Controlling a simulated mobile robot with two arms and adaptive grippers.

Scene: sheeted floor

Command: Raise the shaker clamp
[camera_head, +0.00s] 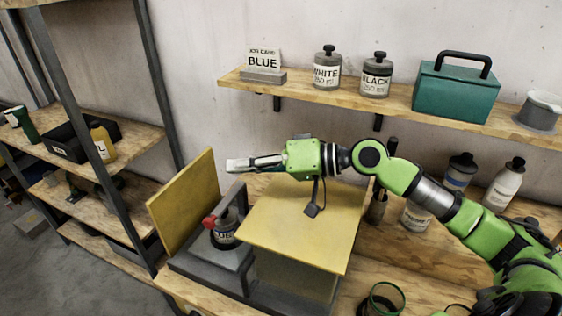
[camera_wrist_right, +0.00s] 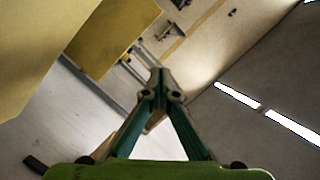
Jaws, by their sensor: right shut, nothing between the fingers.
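The shaker (camera_head: 208,262) is a dark grey unit on the wooden bench, between yellow panels. Its clamp (camera_head: 240,205) is a grey upright frame with a red knob (camera_head: 209,222) on its left side. A dark bottle with a white label (camera_head: 226,232) sits under the clamp, its label partly hidden. My right gripper (camera_head: 234,164) is shut and empty. It points left in the head view, above the clamp in the picture and apart from it. In the right wrist view its fingertips (camera_wrist_right: 157,82) meet. My left gripper is not in view.
One yellow panel (camera_head: 184,200) stands upright left of the shaker; another (camera_head: 300,228) covers the space right of it. A wall shelf behind (camera_head: 400,103) holds labelled bottles and a teal box (camera_head: 456,90). A dark green cup (camera_head: 381,301) stands at the front.

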